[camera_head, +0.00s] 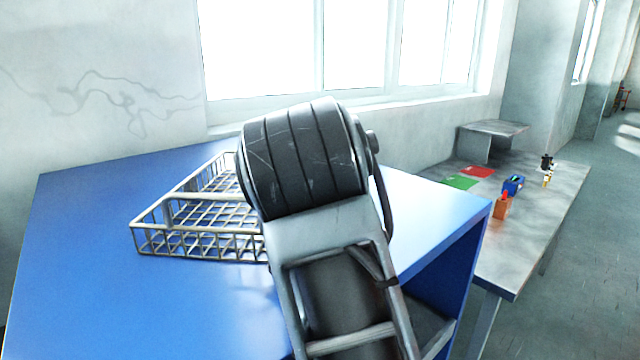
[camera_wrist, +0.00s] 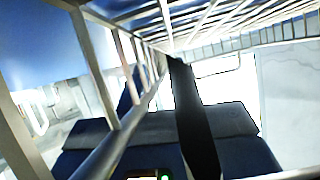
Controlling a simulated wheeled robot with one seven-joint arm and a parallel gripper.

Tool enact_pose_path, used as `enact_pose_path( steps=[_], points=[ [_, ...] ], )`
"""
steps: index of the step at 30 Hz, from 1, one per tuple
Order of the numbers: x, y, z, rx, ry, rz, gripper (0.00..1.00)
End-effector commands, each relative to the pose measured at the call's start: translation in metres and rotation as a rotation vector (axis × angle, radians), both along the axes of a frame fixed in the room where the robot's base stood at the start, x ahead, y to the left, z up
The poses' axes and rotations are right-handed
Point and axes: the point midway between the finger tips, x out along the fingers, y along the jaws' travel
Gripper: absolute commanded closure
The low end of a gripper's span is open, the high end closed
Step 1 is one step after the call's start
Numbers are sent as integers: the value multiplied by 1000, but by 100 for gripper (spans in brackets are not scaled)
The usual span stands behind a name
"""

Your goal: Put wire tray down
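The grey wire tray (camera_head: 198,243) is over the blue tabletop (camera_head: 120,300) in the head view, roughly level. I cannot tell whether its underside touches the surface. My arm hides its right end and my gripper there. In the wrist view the tray's wire side (camera_wrist: 112,78) fills the left and its mesh crosses the top, very close. My gripper (camera_wrist: 180,62) shows as one dark finger bar whose tip meets the tray's rim. The fingers look closed together on it, though the grip itself is partly hidden.
Blue tabletop is clear left of and in front of the tray. A wall and window ledge (camera_head: 420,97) stand behind. A lower grey table (camera_head: 545,215) at right carries red and green patches (camera_head: 461,182), an orange block (camera_head: 501,208) and a blue item (camera_head: 513,185).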

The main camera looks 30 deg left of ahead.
Motion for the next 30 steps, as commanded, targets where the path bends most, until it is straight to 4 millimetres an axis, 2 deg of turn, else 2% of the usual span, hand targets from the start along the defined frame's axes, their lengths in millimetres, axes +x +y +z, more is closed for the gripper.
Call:
enact_pose_path(
  steps=[11,14,24,30],
  points=[
    [-3,-1,4,1,-2,1,65],
    [-14,-5,9,2,-3,1,65],
    [-69,-29,40,3,-3,2,65],
    [-91,-39,53,2,-3,1,65]
  ],
)
